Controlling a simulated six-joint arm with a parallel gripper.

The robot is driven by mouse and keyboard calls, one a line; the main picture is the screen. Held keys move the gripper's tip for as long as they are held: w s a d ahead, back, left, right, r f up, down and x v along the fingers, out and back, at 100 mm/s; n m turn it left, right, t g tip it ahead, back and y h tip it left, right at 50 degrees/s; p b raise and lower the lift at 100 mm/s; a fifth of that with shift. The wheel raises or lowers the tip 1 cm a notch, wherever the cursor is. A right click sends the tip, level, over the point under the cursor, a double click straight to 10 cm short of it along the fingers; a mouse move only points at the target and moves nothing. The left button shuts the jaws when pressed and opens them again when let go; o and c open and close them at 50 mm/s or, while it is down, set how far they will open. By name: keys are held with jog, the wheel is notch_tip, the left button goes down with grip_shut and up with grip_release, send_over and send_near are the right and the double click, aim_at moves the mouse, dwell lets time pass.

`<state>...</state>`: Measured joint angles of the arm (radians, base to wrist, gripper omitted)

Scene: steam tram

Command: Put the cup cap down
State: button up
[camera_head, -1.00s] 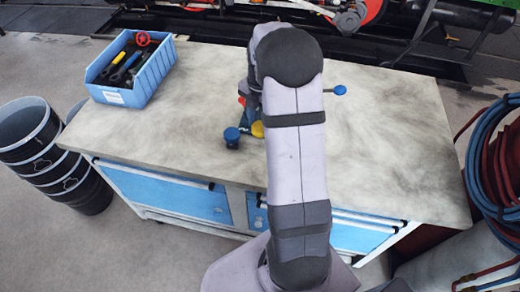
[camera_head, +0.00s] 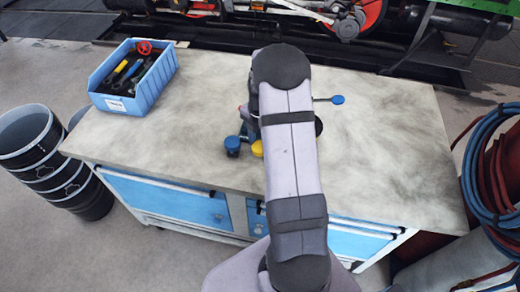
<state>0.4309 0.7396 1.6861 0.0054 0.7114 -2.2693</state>
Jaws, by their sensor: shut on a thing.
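My arm stands between the camera and the middle of the workbench, and my gripper is hidden behind it. I cannot see its fingers or what is between them. A device, mostly hidden by the arm, stands on the bench. At its left show a blue round knob-like part (camera_head: 232,145) and a yellow round part (camera_head: 257,149). A blue round end on a thin rod (camera_head: 337,99) sticks out to the right of the arm. A dark round edge (camera_head: 318,126) shows just right of the arm. I cannot tell which part is the cup cap.
The grey workbench top (camera_head: 390,150) is bare to the right of the arm. A blue bin (camera_head: 140,93) with tools stands at the back left. Dark buckets (camera_head: 50,165) stand on the floor at left. Hoses (camera_head: 490,170) hang at right.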

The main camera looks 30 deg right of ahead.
jog(key=shift+f+p, duration=0.6)
jog(key=shift+f, duration=1.35)
jog(key=shift+f, duration=0.1)
jog(key=o, duration=1.1)
notch_tip(320, 180, up, 12)
jog(key=b, duration=0.4)
